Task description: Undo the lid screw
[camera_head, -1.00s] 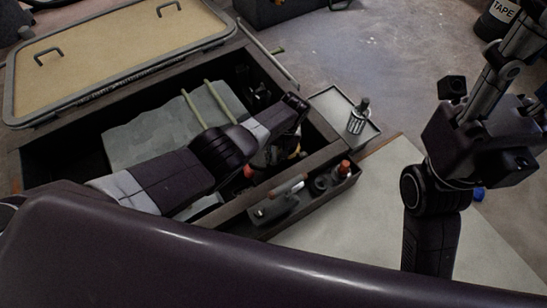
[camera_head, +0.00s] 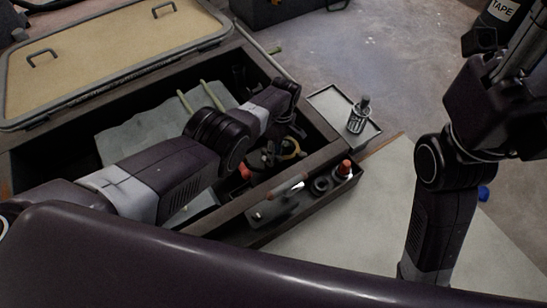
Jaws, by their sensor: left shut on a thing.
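An open locker box (camera_head: 62,180) has its tan lid (camera_head: 100,50) swung back at the upper left. My left arm reaches across the box. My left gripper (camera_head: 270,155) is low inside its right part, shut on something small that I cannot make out. A curved yellow-orange thing (camera_head: 291,150) and a red-ended thing (camera_head: 245,171) show close beside the gripper. I cannot pick out the lid screw; the arm and the dark interior hide much here. My right arm stands at the right, away from the box, with its gripper not recognisable in view.
A tool tray (camera_head: 258,238) with a red-capped item (camera_head: 344,168) runs along the box's near side. A small grey tray (camera_head: 330,101) with a metal container (camera_head: 358,115) stands at the right. Grey cloth (camera_head: 135,135) and two greenish rods (camera_head: 212,96) lie inside the box.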

